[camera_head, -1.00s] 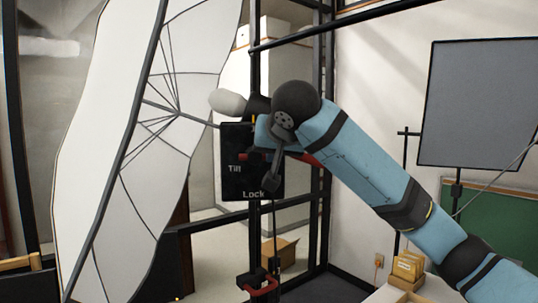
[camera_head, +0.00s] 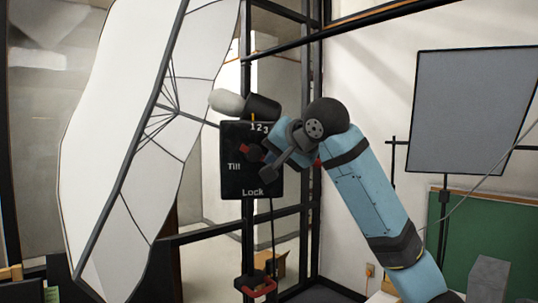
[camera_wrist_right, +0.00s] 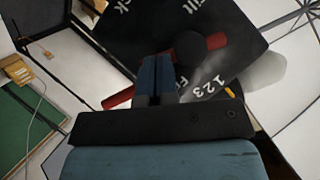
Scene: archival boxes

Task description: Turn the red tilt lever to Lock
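The black panel (camera_head: 236,183) in the head view carries the labels 123, Tilt and Lock, with Lock at the bottom. The red tilt lever (camera_head: 252,153) lies across the panel's upper middle, its centre hidden behind my right gripper. In the right wrist view the lever (camera_wrist_right: 117,98) runs slantwise past both sides of my fingers, with a dark round hub (camera_wrist_right: 190,48). My right gripper (camera_wrist_right: 157,62) has its fingers together in front of the lever, not around it; I cannot tell whether they touch it. It also shows at the panel's right side in the head view (camera_head: 272,158). My left gripper is out of view.
A white lamp head (camera_head: 227,101) sits above the panel. A large white reflector (camera_head: 125,150) stands close at the left. A second red handle (camera_head: 259,288) is lower on the stand. A grey screen (camera_head: 465,115) stands at the right.

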